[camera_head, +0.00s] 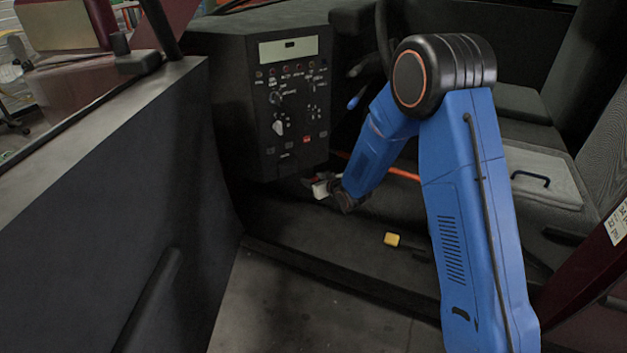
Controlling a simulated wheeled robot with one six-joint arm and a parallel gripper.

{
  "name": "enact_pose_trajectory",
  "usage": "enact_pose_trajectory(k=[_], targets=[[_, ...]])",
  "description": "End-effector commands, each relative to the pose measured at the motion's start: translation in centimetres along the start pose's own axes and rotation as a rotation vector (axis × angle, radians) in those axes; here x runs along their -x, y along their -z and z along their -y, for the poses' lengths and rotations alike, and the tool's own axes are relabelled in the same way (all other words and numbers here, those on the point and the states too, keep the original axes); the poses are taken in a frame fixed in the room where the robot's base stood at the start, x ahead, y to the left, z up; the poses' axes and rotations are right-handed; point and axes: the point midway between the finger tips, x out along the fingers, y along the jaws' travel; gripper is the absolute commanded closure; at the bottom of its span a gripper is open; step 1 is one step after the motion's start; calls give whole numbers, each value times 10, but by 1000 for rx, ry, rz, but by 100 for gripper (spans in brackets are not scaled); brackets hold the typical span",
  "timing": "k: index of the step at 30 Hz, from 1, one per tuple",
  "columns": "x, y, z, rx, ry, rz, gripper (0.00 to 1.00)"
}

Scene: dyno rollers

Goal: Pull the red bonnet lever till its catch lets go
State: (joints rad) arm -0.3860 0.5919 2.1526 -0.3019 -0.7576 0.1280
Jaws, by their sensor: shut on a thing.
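My gripper (318,186) is at the lower edge of the dark control panel box, reached by my blue arm from the right. Its pale fingers are shut on a small dark reddish piece at their tips, which looks like the red bonnet lever (307,181). Most of the lever is hidden by the fingers and the shadow under the panel. Its catch cannot be made out, so I cannot tell whether it is held or free.
The dark panel (290,100) carries knobs and switches. An orange-red bar (404,174) runs behind my arm. A small yellow block (391,239) lies on the floor. A dark side wall (110,200) stands at left, seats at right. The front floor is clear.

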Motion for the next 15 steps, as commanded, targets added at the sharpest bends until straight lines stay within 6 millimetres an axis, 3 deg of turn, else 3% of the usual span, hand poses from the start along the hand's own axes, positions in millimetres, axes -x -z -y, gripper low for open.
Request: enact_pose_trajectory(k=[15], targets=[[24,4,0,1,-1,187,93]])
